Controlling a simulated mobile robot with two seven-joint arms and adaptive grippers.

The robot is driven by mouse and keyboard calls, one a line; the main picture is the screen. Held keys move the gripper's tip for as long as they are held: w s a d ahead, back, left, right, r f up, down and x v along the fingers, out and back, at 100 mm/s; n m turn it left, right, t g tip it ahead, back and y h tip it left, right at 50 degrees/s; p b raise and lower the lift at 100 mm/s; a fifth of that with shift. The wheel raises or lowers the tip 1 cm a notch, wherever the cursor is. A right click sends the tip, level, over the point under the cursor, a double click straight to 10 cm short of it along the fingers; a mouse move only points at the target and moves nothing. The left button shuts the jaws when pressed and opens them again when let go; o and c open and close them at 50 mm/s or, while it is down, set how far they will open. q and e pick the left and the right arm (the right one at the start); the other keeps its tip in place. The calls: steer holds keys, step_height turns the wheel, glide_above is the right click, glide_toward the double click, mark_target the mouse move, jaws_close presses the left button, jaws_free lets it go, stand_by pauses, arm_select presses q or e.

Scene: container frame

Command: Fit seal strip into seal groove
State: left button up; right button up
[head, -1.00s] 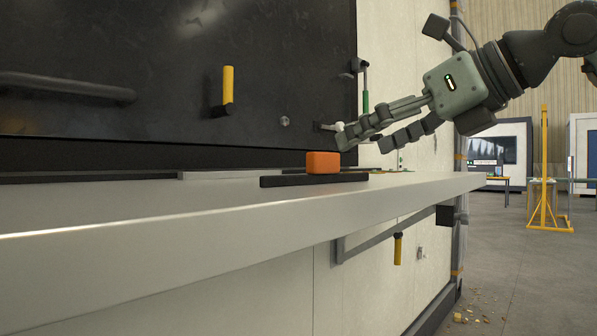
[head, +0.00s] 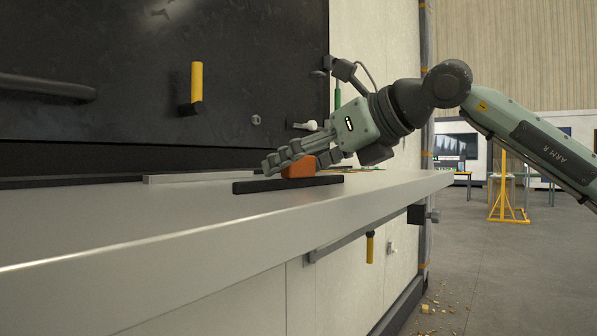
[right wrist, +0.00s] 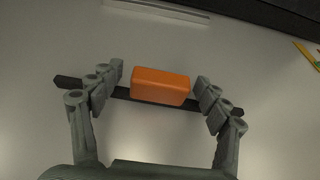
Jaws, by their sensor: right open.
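A black strip (right wrist: 130,96) with an orange block (right wrist: 160,86) on its middle lies on the pale ledge; I take it to be the seal strip. In the head view the strip (head: 250,187) lies near the ledge's right end, the orange block (head: 299,169) partly hidden by fingers. My right gripper (head: 290,163) is low over it. In the right wrist view my right gripper (right wrist: 157,99) is open, one finger on each side of the block, with gaps to it. A light grey bar (head: 198,178) lies at the ledge's back; I cannot tell whether it is the seal groove. My left gripper is not in view.
A dark panel (head: 120,70) with a yellow handle (head: 196,82) rises behind the ledge (head: 300,210). A green and yellow item (right wrist: 306,54) lies at upper right in the right wrist view. The ledge's front part is clear.

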steer(key=shift+c, duration=0.4)
steer(key=c, duration=1.2)
steer(key=shift+r, duration=0.1)
